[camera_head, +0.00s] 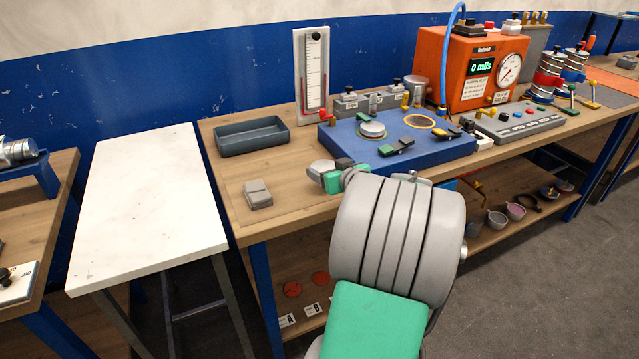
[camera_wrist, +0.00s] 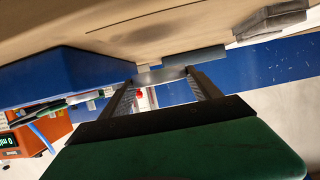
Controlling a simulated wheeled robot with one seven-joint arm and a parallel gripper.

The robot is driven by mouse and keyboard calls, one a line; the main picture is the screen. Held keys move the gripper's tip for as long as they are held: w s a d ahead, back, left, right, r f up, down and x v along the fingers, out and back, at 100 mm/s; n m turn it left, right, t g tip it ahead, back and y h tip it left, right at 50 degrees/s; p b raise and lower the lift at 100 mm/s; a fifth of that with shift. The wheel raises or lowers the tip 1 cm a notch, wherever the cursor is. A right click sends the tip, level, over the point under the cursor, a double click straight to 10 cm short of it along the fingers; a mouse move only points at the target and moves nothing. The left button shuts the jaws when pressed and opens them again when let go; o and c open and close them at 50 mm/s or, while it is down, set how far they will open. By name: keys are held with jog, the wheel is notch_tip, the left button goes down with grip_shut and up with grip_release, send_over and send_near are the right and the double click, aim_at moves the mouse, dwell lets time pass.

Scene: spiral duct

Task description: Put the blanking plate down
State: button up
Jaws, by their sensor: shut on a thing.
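My gripper (camera_wrist: 160,79) shows in the wrist view with its two dark fingers on either side of a thin grey piece, the blanking plate (camera_wrist: 159,74). It is shut on the plate, seen nearly edge-on. In the head view, my gripper (camera_head: 343,166) is near the front of the bench, just before the left front corner of the blue rig base (camera_head: 460,153). My own arm hides part of it, and I cannot clearly make out the plate there.
A dark grey open tray (camera_head: 252,138) stands empty at the back left of the wooden bench. A small grey block (camera_head: 258,194) lies near the front edge. Bare wood lies between them. A white side table (camera_head: 150,205) at left is clear. An orange meter box (camera_head: 459,70) stands behind the rig.

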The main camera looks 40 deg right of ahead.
aim_at(322, 192)
jog(key=f, duration=0.1)
jog(key=a+f, duration=0.1)
jog(key=f, duration=0.1)
jog(key=w+f, duration=0.1)
jog(key=shift+w+a+f, duration=0.1)
jog(key=shift+a+f, duration=0.05)
jog(key=shift+f, duration=0.45)
jog(key=o, duration=1.6)
jog(key=shift+r+p, duration=0.25)
jog(key=shift+p, duration=0.05)
jog(key=b+v, duration=0.1)
jog(key=v, duration=1.1)
jog(key=shift+f, duration=0.15)
